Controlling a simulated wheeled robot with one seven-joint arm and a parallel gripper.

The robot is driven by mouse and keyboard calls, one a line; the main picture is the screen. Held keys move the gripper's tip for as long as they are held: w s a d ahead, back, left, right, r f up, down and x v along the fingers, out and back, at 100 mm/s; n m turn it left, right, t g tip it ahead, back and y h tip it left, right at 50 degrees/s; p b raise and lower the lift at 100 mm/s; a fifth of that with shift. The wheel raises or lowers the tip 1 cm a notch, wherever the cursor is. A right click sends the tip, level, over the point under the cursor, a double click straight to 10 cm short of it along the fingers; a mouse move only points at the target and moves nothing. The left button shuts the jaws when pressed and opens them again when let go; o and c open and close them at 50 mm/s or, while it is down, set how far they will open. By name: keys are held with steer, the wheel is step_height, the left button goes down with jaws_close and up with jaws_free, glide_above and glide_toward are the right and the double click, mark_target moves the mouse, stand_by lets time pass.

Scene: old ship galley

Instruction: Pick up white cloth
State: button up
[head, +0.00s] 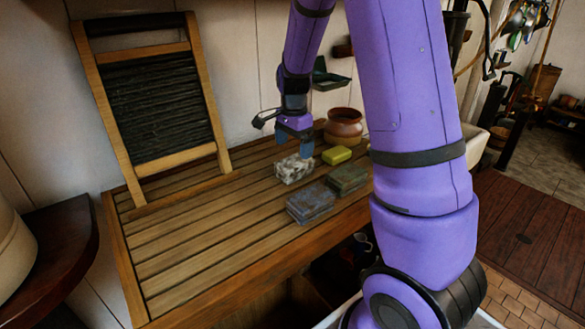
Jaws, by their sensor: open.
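A crumpled whitish-grey item (293,169), which looks like the white cloth, lies on the slatted wooden counter (190,245). My gripper (294,143) points down just above and behind it in the head view. Its blue fingertips are apart, and I see nothing between them. The near fingertip hangs close to the cloth's top right edge. I cannot tell whether it touches. The cloth's far side is partly hidden by the fingers.
A yellow block (336,155) lies right of the cloth. Two dark grey-green blocks (311,203) (347,178) lie in front and to the right. A brown clay pot (344,126) stands behind. A washboard (155,105) leans on the wall. The counter's left part is clear.

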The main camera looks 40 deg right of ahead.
mark_target(295, 161)
steer(key=shift+d+f, duration=0.2)
steer(key=shift+f, duration=3.2)
steer(key=c, duration=1.1)
